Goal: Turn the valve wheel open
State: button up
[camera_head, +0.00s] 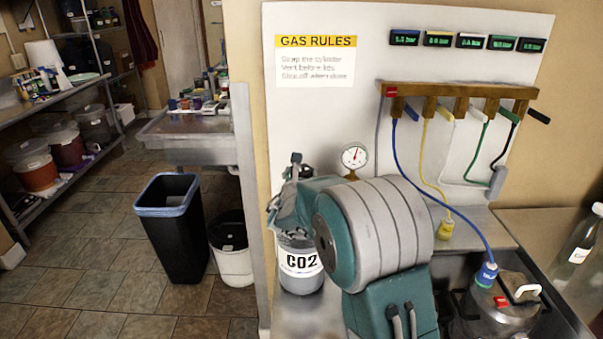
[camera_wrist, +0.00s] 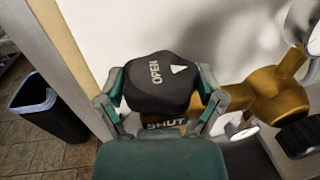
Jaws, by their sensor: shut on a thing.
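The valve wheel (camera_wrist: 162,84) is a dark knob marked "OPEN" with a white arrow. A brown part marked "SHUT" (camera_wrist: 165,124) shows just below it. My gripper (camera_wrist: 160,92) has one finger on each side of the wheel and is shut on it. In the head view, my gripper (camera_head: 290,192) is at the top of the grey CO2 cylinder (camera_head: 301,264); my arm hides much of this area, and the wheel is hard to make out there. Brass fittings (camera_wrist: 270,92) lie right of the wheel in the wrist view.
A round gauge (camera_head: 354,157) stands just right of the wheel. A wooden manifold (camera_head: 455,92) with coloured hoses hangs on the white panel. A lidded metal pot (camera_head: 497,305) stands at lower right. A black bin (camera_head: 172,232) stands on the floor, where there is free room.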

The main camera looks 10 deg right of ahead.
jog(key=shift+w+y, duration=0.1)
jog(key=shift+y, duration=0.2)
jog(key=o, duration=0.9)
jog(key=shift+w+a, duration=0.1)
jog(key=shift+c, duration=0.2)
jog(key=v, duration=1.2)
jog(key=shift+f, duration=0.2)
